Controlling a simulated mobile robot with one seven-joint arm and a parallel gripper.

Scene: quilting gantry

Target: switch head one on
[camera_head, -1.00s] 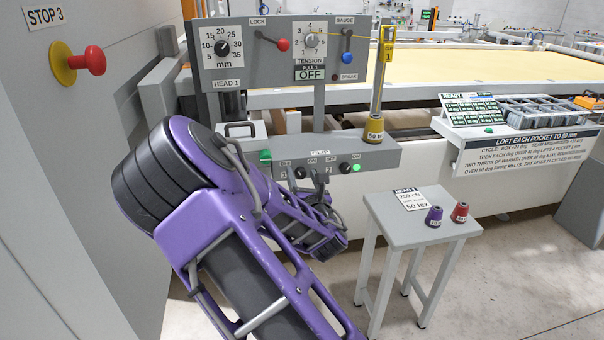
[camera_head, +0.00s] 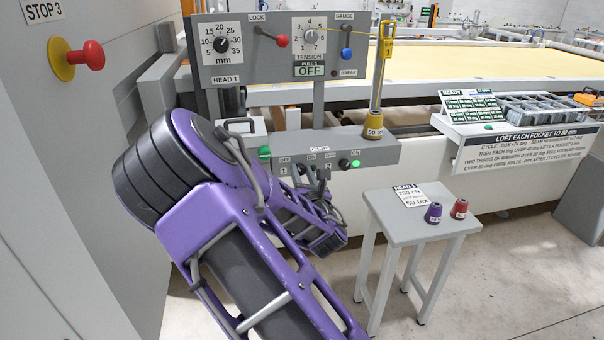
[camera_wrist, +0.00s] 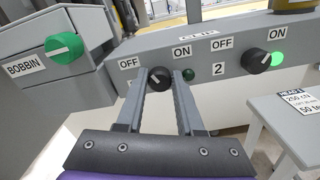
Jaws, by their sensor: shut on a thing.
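The head-one switch is a black knob (camera_wrist: 158,77) between OFF and ON labels on the grey CLIP panel (camera_wrist: 118,58). The lamp (camera_wrist: 187,75) to its right is dark green and unlit. My gripper (camera_wrist: 158,80) is shut on this knob, one finger on each side. The knob's pointer is too small to read surely. A second knob (camera_wrist: 256,60), labelled 2, has a lit green lamp (camera_wrist: 277,58) beside it. In the head view my purple arm reaches the panel (camera_head: 380,149), and the gripper (camera_head: 312,178) partly hides the first switch.
A green BOBBIN knob (camera_wrist: 64,48) sits left of the panel. A yellow thread cone (camera_head: 373,126) stands on the panel's right end. A small stool (camera_head: 424,228) bearing purple (camera_head: 433,213) and red (camera_head: 460,208) cones stands right. A red stop button (camera_head: 90,55) is on the left wall.

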